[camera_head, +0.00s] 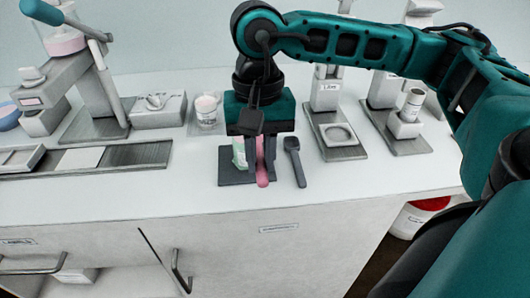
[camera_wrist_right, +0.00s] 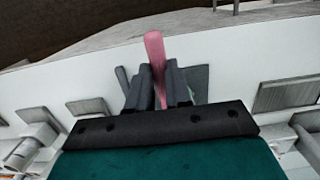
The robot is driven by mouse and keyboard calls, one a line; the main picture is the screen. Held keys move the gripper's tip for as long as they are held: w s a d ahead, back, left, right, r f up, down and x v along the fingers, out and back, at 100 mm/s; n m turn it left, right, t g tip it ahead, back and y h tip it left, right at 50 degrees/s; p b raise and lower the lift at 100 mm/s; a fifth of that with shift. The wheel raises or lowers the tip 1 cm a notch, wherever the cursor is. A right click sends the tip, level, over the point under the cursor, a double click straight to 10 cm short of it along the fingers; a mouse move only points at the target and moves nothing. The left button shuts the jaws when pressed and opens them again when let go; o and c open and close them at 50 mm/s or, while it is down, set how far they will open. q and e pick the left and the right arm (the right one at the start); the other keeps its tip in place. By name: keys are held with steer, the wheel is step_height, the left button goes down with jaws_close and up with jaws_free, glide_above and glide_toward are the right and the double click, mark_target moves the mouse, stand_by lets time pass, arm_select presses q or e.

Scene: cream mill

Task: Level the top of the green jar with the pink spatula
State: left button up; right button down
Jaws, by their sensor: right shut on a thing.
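The pink spatula (camera_head: 262,175) is between the fingers of my right gripper (camera_head: 260,178), which points down over the dark mat and is shut on it. The spatula also shows in the right wrist view (camera_wrist_right: 155,55), between the two dark fingers (camera_wrist_right: 160,88). The green jar (camera_head: 239,153) stands on the dark mat (camera_head: 232,180), just left of the fingers. The gripper hides part of the jar, and I cannot tell whether the spatula touches it. My left gripper is not in view.
A dark grey spoon-like tool (camera_head: 295,162) lies right of the mat. A glass with pink contents (camera_head: 207,110) stands behind left. A press (camera_head: 95,90) stands at the left, and dispensing stands (camera_head: 335,130) at the right. The counter front (camera_head: 330,195) is clear.

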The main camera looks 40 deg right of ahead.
steer(key=w+a+r+p, duration=0.1)
steer(key=w+a+r, duration=0.2)
steer(key=a+r, duration=0.2)
steer(key=shift+p, duration=0.35)
stand_by(1.1)
stand_by(0.5)
